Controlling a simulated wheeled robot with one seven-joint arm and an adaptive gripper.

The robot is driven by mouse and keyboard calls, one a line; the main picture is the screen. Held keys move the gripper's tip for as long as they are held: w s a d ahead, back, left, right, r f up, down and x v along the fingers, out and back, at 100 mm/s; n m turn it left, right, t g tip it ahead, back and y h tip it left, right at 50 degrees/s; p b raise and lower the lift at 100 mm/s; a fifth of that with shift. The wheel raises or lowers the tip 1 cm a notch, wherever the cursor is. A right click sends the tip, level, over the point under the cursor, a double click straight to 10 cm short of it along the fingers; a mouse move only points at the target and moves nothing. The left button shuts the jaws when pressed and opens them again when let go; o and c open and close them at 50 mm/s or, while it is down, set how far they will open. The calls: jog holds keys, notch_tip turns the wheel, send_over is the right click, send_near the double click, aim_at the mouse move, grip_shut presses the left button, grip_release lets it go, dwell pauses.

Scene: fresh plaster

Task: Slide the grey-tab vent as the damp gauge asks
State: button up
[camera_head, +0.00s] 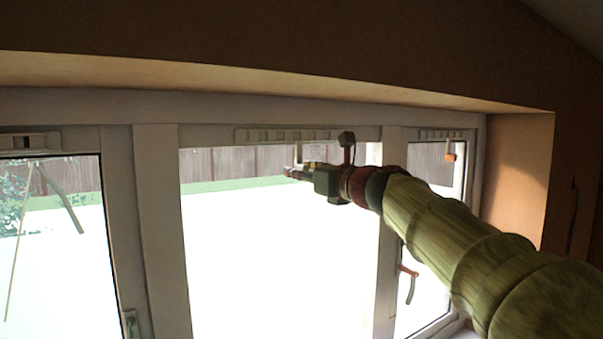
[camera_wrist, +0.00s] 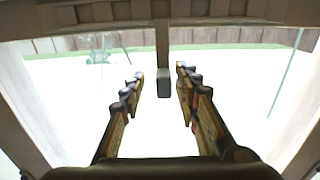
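The grey-tab vent (camera_head: 250,135) is a pale slotted strip on the top frame of the middle window; it also crosses the top of the wrist view (camera_wrist: 105,12). Its grey tab (camera_wrist: 163,82) hangs down on a stem and shows beside my gripper in the head view (camera_head: 298,153). My gripper (camera_wrist: 160,72) is open, one finger on each side of the tab, with a visible gap on both sides. In the head view my gripper (camera_head: 289,172) is just below the vent. I cannot make out a damp gauge or its reading in either view.
A right vent (camera_head: 440,134) has an orange tab (camera_head: 450,157). Another vent (camera_head: 30,141) is on the left window. A window handle (camera_head: 408,284) is at lower right, another (camera_head: 131,322) at lower left. The plaster lintel (camera_head: 250,77) overhangs the windows.

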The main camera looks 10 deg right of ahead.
jog(key=v, duration=1.2)
